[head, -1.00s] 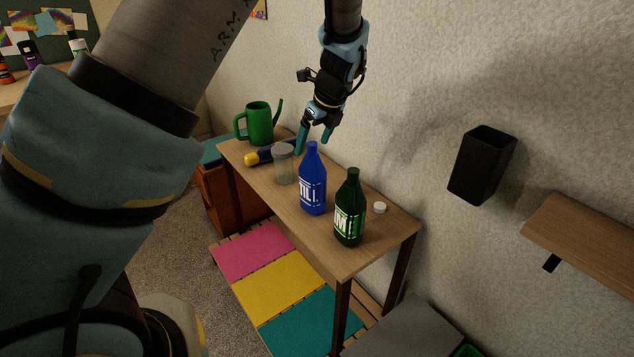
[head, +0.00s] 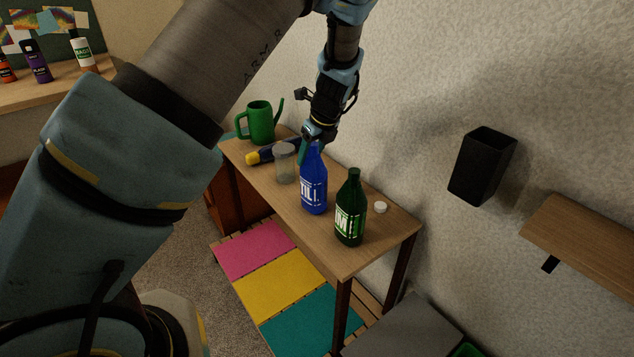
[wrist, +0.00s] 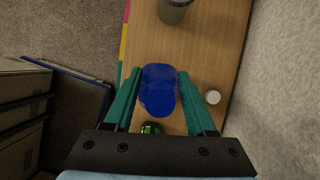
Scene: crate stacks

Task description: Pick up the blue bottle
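The blue bottle (head: 314,190) stands upright on the narrow wooden table, between a glass jar and a green bottle. My gripper (head: 310,150) is pointed down at the bottle's top, partly behind its neck in the head view. In the wrist view the blue bottle (wrist: 158,90) lies between the two teal fingers of my gripper (wrist: 153,92). The fingers are spread, with one on each side of it. A narrow gap shows on the left; whether the right finger touches it I cannot tell.
The dark green bottle (head: 350,210) stands close in front, with a white cap (head: 380,207) beside it. The glass jar (head: 284,163), a dark flashlight with a yellow end (head: 253,158) and a green watering can (head: 259,122) stand farther back. The wall borders the table's right side.

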